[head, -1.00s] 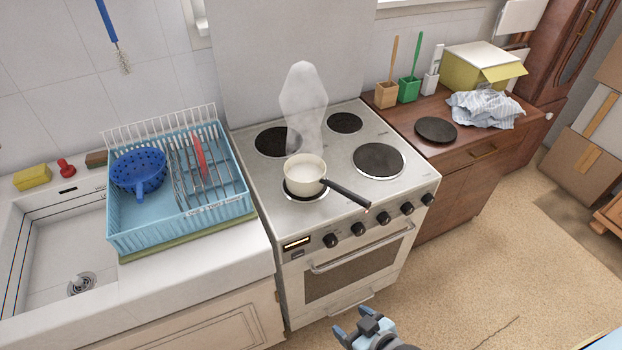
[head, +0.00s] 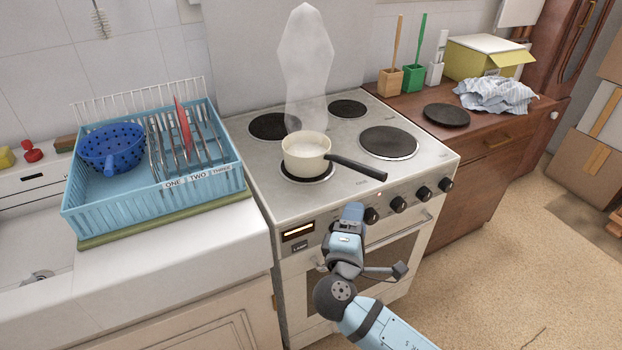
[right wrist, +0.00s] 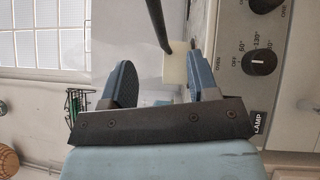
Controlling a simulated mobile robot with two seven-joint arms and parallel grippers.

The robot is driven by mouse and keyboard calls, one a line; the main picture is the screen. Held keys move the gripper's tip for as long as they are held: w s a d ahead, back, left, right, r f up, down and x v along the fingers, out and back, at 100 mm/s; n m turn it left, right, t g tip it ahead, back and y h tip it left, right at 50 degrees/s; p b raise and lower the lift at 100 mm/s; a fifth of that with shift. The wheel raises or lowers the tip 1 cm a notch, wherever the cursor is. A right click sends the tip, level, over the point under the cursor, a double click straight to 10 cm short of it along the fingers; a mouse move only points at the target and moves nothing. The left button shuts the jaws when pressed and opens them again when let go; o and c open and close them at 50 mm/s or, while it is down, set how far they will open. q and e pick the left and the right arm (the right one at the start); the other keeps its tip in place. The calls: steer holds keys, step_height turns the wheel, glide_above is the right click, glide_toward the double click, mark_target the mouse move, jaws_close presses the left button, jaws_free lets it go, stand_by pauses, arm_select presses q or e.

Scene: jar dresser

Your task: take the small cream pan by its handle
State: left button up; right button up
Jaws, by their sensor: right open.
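The small cream pan (head: 305,158) stands on the front left burner of the stove (head: 240,170), with steam rising from it. Its dark handle (head: 358,169) points right and toward the stove's front edge. My right gripper (head: 352,212) is just in front of the stove's front edge, below and apart from the handle. In the right wrist view the gripper (right wrist: 160,65) has its two blue fingers apart with nothing held. The dark handle (right wrist: 156,22) and part of the cream pan (right wrist: 175,66) show beyond the fingers there. My left gripper is not in view.
Stove knobs (head: 399,204) and the oven door lie close to my right gripper. A blue dish rack (head: 100,213) stands on the left counter. A dark round plate (head: 446,115) and a crumpled cloth (head: 495,95) lie on the wooden cabinet at right.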

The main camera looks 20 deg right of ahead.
mark_target(370, 176)
steer(key=shift+h, duration=0.3)
steer(key=x, duration=0.8)
steer(key=shift+w+d+r, duration=0.1)
steer(key=shift+d+r, duration=0.1)
steer(key=shift+r, duration=0.1)
steer(key=shift+p+x, duration=0.35)
steer(key=shift+x, duration=2.4)
steer(key=shift+d, duration=0.1)
steer(key=shift+c, duration=0.4)
jaws_close()
